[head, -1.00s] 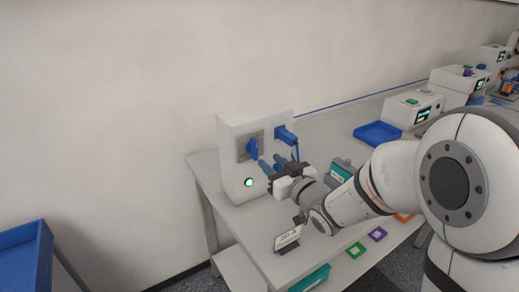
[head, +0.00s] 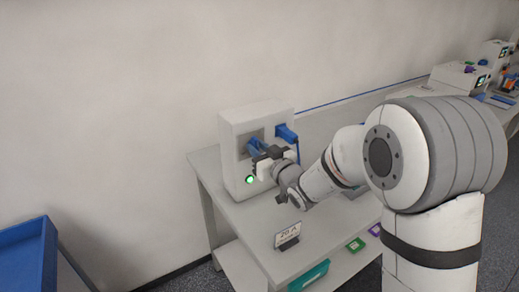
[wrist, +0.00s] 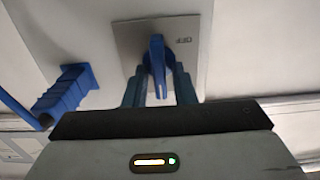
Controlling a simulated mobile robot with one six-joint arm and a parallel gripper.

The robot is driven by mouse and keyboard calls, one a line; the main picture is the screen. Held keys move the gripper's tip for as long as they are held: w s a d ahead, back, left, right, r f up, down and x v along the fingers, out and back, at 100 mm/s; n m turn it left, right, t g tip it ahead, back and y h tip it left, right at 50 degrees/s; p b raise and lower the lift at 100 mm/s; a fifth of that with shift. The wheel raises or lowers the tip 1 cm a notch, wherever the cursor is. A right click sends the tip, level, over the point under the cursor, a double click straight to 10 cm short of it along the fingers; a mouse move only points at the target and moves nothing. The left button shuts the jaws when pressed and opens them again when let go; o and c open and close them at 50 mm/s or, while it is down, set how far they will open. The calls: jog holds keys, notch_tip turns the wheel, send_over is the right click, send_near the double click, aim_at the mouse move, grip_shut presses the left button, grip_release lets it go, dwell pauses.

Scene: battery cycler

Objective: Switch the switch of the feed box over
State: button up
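The feed box (head: 236,160) is a white box on the table against the wall, with a grey switch plate (head: 243,141) on its front. In the wrist view the blue switch handle (wrist: 157,55) stands out from the plate (wrist: 128,38); an "OFF" label reads upside down to its right. My gripper (head: 258,147) is at the switch and partly hides it in the head view. In the wrist view its teal fingers (wrist: 160,78) lie on either side of the handle, open, with small gaps seen beside it.
A blue plug (head: 287,133) with a cable sits right of the switch; it also shows in the wrist view (wrist: 65,92). A green lamp (head: 250,180) glows below the switch. A "20 A" card (head: 287,237) stands at the table's front. A blue bin (head: 25,257) is at lower left.

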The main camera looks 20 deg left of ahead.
grip_shut()
jog(key=shift+f+b, duration=0.1)
jog(key=shift+b, duration=0.35)
jog(key=n+b, duration=0.6)
jog(key=b, duration=0.2)
jog(key=n+b, duration=0.6)
jog(key=b, duration=0.2)
jog(key=n+b, duration=0.6)
jog(key=b, duration=0.2)
jog(key=shift+s+a+f+b, duration=0.2)
jog(key=shift+s+b, duration=0.1)
jog(key=shift+b, duration=0.1)
jog(key=shift+o, duration=1.3)
grip_release()
